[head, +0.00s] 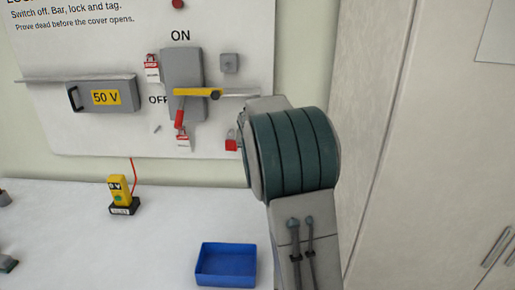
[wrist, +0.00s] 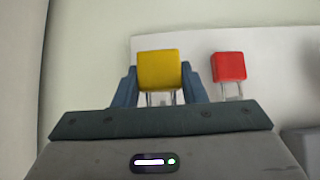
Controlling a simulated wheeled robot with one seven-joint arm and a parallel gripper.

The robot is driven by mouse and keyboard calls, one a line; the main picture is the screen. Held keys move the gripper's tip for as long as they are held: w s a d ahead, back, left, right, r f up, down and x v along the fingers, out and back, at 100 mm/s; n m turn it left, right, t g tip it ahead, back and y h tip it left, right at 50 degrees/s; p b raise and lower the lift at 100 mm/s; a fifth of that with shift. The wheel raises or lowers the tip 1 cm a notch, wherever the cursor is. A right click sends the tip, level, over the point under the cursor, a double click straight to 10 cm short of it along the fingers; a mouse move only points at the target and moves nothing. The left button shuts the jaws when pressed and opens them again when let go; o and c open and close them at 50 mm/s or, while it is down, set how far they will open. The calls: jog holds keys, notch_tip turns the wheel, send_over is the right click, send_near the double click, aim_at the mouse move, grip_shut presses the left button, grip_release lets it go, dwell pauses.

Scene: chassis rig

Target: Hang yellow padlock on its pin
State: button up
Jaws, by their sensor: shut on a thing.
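The yellow padlock (wrist: 158,66) is between the two blue-grey fingers of my gripper (wrist: 160,84), which is shut on it. Its metal shackle points down in the wrist view, towards the gripper body. The padlock is close in front of the white board. In the head view my arm hides the gripper and the yellow padlock. The red padlock (wrist: 228,66) is to the right of the yellow one in the wrist view, apart from it; it also shows in the head view (head: 231,145), beside my arm. I cannot make out the yellow padlock's pin.
A 50 V box (head: 103,97) is at the left of the board (head: 95,135). A blue tray (head: 227,262) and a yellow tester (head: 121,190) stand on the bench.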

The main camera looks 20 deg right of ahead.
jog(key=shift+s+a+b, duration=0.4)
jog(key=shift+s+b, duration=0.35)
jog(key=shift+s, duration=0.1)
jog(key=shift+s+a+b, duration=0.35)
jog(key=shift+s+b, duration=0.35)
jog(key=shift+s, duration=0.15)
